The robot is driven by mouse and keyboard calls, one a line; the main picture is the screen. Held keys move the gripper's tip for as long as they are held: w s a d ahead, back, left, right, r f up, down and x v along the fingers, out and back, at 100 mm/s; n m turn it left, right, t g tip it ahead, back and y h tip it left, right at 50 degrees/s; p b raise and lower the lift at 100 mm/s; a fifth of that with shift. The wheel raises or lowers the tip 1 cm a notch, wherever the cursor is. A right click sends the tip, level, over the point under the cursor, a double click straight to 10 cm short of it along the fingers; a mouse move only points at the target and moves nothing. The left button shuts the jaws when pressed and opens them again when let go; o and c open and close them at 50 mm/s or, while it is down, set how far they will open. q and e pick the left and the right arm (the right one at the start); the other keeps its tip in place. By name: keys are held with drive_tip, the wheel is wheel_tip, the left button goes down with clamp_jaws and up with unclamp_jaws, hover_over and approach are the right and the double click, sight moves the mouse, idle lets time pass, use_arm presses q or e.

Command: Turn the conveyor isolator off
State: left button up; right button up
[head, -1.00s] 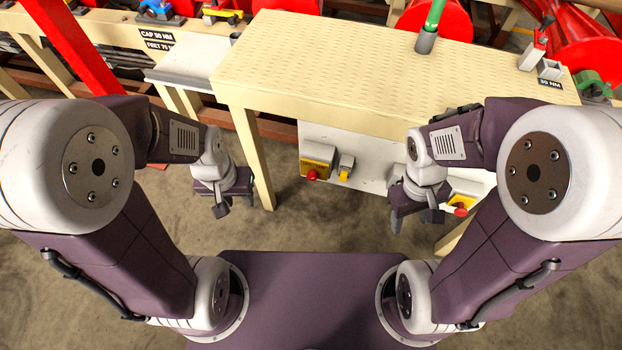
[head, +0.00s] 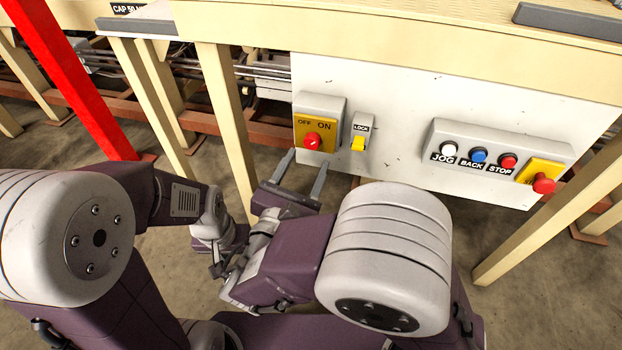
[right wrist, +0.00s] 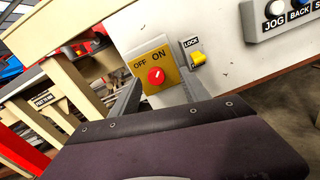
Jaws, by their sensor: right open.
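The conveyor isolator (head: 316,118) is a grey box with a yellow plate marked OFF and ON and a red rotary knob (head: 313,141). In the right wrist view the knob (right wrist: 156,76) shows a small pale mark that seems to lean up and right, towards ON. My right gripper (head: 302,172) is open and empty, just below and in front of the isolator. In the right wrist view its two fingers (right wrist: 160,96) stand spread on either side below the knob, not visibly touching it. My left gripper (head: 217,266) is low at the left, partly hidden by the right arm.
Right of the isolator is a yellow LOCK switch (head: 358,143) on the white panel (head: 400,110). Further right, a grey box (head: 500,143) carries JOG, BACK and STOP buttons and a red mushroom button (head: 543,184). A cream table leg (head: 228,120) stands to the left.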

sight(311, 144)
drive_tip(key=shift+n+y, duration=0.3)
drive_tip(key=shift+y, duration=0.2)
drive_tip(key=w+b, duration=0.1)
drive_tip(key=w, duration=0.1)
drive_tip(key=w+f+b, duration=0.1)
drive_tip(key=w, duration=0.1)
drive_tip(key=w+b, duration=0.1)
drive_tip(key=w, duration=0.2)
drive_tip(key=shift+d+f+b, duration=0.3)
drive_tip(key=shift+d+b, duration=0.05)
drive_tip(key=shift+b, duration=0.05)
drive_tip(key=shift+w+d+r, duration=0.1)
drive_tip(key=shift+w, duration=0.25)
use_arm(q)
wheel_tip(311, 144, down, 5)
drive_tip(key=shift+f, duration=0.1)
